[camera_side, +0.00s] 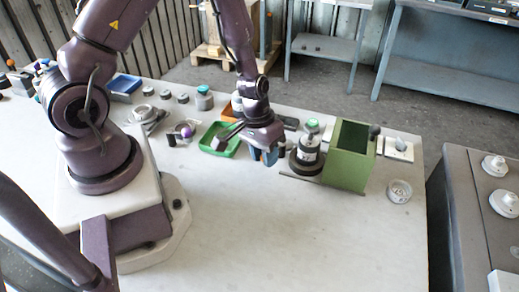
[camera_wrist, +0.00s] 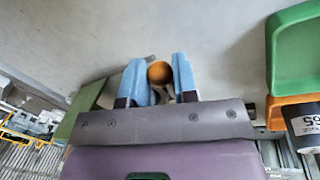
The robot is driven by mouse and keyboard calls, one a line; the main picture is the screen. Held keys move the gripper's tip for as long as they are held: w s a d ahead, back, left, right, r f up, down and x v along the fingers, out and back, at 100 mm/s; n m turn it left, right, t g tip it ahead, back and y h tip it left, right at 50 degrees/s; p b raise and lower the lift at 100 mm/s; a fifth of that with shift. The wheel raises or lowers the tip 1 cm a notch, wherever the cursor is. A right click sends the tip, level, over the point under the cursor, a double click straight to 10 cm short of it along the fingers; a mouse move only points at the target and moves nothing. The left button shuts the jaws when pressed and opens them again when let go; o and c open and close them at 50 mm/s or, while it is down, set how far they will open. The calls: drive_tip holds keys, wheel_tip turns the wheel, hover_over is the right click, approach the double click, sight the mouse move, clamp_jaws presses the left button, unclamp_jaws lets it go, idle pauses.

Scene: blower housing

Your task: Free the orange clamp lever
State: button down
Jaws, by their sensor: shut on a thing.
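The orange clamp lever shows in the wrist view as a round orange-brown knob (camera_wrist: 158,72) on a pale stem. My gripper (camera_wrist: 159,63) has one blue finger on each side of the knob and is shut on it. In the side view my gripper (camera_side: 266,157) points down at the bench, just left of a dark round-based unit with a silver body (camera_side: 307,152). The lever is hidden by my fingers in the side view. I cannot tell what the lever's lower end is fixed to.
A green open box (camera_side: 350,157) stands right of the silver unit. A green tray (camera_side: 220,139) lies left of my gripper, with an orange tray (camera_wrist: 288,101) beside it. A round white part (camera_side: 399,190) lies near the right edge. The bench front (camera_side: 290,235) is clear.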

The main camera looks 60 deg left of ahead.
drive_tip(key=shift+w+d+n, duration=0.4)
drive_tip(key=shift+d+n, duration=0.2)
drive_tip(key=shift+n, duration=0.6)
drive_tip(key=shift+w, duration=0.1)
drive_tip(key=c, duration=0.9)
unclamp_jaws()
drive_tip(key=shift+r, duration=0.1)
wheel_tip(320, 180, up, 12)
drive_tip(key=s+a, duration=0.1)
drive_tip(key=a, duration=0.1)
drive_tip(key=shift+s+r, duration=0.25)
